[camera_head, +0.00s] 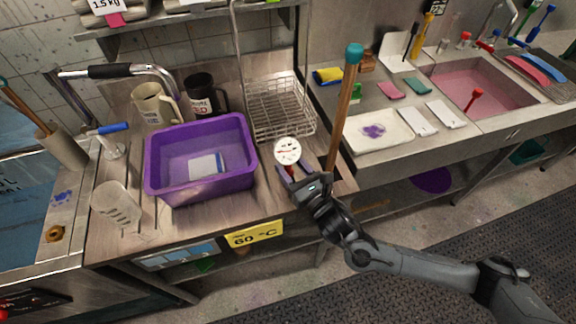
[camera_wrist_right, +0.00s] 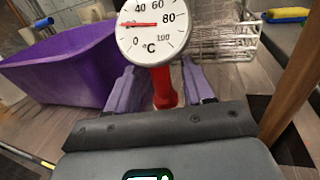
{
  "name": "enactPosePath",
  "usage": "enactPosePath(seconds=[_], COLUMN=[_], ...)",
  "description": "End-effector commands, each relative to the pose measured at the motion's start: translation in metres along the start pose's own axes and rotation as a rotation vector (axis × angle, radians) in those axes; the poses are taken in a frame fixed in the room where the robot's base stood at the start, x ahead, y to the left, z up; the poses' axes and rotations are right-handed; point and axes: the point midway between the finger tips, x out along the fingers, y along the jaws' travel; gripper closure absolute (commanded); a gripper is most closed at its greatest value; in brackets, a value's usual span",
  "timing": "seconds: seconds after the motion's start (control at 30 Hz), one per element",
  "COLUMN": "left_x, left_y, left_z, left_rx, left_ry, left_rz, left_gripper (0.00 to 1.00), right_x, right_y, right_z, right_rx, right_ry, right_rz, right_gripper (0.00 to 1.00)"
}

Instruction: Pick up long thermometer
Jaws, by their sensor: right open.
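The long thermometer (camera_head: 288,151) has a round white dial, which faces me in the right wrist view (camera_wrist_right: 152,32) with a °C scale. A red part (camera_wrist_right: 164,88) shows just below the dial. My right gripper (camera_head: 294,170) is open. In the right wrist view its purple-grey fingers (camera_wrist_right: 161,88) stand on either side of the red part, with gaps visible on both sides. The lower end of the thermometer is hidden by my gripper. My left gripper is not in view.
A purple tub (camera_head: 160,188) stands left of my gripper, and a wire basket (camera_head: 280,108) behind it. A tall wooden stick with a teal end (camera_head: 343,115) rises close on the right. Two mugs (camera_head: 203,95) stand behind the tub. A pink sink (camera_head: 480,85) is farther right.

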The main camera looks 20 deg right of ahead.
Motion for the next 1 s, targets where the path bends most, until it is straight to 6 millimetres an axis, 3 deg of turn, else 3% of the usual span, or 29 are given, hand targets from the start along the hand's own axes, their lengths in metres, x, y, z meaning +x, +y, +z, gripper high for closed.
enactPosePath(seconds=[0.23,0.57,0.9,1.0], left_x=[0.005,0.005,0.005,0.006], left_y=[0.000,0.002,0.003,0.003], left_z=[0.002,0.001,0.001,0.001], left_rx=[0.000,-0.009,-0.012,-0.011], left_ry=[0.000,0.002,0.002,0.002], left_rz=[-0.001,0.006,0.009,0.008], left_gripper=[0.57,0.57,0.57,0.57], right_x=[0.031,0.036,0.036,0.036], right_y=[0.000,0.000,0.000,0.000], right_z=[-0.003,-0.003,-0.003,-0.002], right_rx=[-0.001,0.000,0.000,0.000], right_ry=[-0.002,0.000,0.000,-0.001], right_rz=[0.000,0.000,0.000,0.000], right_gripper=[0.48,0.48,0.97,1.00])
